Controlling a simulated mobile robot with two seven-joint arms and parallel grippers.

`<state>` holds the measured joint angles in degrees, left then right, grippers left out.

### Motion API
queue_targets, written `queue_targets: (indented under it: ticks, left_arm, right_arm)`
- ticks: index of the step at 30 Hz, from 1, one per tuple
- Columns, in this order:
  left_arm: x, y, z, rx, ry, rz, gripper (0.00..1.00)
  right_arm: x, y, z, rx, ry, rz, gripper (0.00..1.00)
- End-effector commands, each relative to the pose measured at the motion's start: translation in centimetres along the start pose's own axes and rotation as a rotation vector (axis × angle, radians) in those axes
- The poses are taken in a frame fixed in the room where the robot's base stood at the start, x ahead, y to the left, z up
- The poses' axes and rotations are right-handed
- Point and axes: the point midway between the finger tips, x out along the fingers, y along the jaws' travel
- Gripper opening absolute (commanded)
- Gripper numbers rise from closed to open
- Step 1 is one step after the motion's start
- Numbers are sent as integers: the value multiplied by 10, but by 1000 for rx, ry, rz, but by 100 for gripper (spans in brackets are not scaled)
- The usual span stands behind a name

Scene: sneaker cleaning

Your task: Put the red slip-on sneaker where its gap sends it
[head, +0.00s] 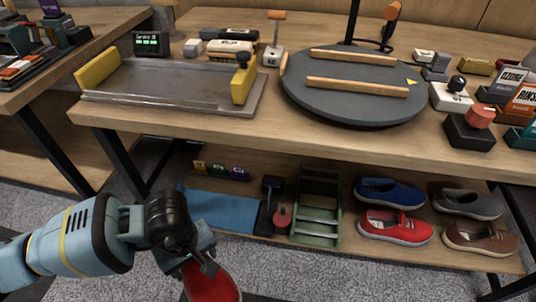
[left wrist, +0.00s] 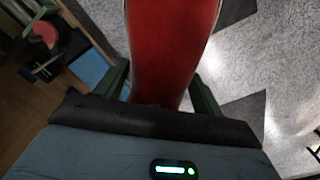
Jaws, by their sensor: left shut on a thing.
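My left gripper (head: 197,262) is low in front of the bench and shut on a red shoe (head: 212,286). The head view's bottom edge cuts this shoe off. In the left wrist view the red shoe (left wrist: 168,50) stands out between the fingers, its far end out of frame. A second red slip-on sneaker (head: 395,228) with a white sole sits on the lower shelf at the right. The held shoe's gap cannot be made out. My right gripper is not in view.
The lower shelf also holds a blue mat (head: 222,212), a green rack (head: 318,215), a blue shoe (head: 390,192), a grey shoe (head: 468,204) and a brown shoe (head: 480,237). On the benchtop are a metal tray (head: 165,85) and a grey round platform (head: 350,95) with wooden bars.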

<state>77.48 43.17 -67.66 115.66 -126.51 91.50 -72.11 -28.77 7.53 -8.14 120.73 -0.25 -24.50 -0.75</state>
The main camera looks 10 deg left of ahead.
Motion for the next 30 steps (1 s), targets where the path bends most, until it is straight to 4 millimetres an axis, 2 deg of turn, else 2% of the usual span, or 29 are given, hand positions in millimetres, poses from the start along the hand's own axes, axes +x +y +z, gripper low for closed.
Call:
queue_targets:
  ticks: [1,6,9,12,15,18,30]
  left_arm:
    - [-25,6,-12,79,10,9,36]
    - [-95,14,-33,378,10,5,37]
    - [-129,13,-39,527,9,2,37]
    - [-154,11,-41,639,7,-2,37]
    - [-169,9,-42,712,4,-4,37]
    - [-176,8,-42,747,2,-6,37]
    - [-177,8,-42,753,1,-6,37]
  right_arm:
    - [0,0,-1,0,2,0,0]
    - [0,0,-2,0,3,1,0]
    - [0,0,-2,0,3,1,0]
    - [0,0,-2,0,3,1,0]
    - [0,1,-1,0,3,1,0]
    - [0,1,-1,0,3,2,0]
    - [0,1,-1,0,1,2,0]
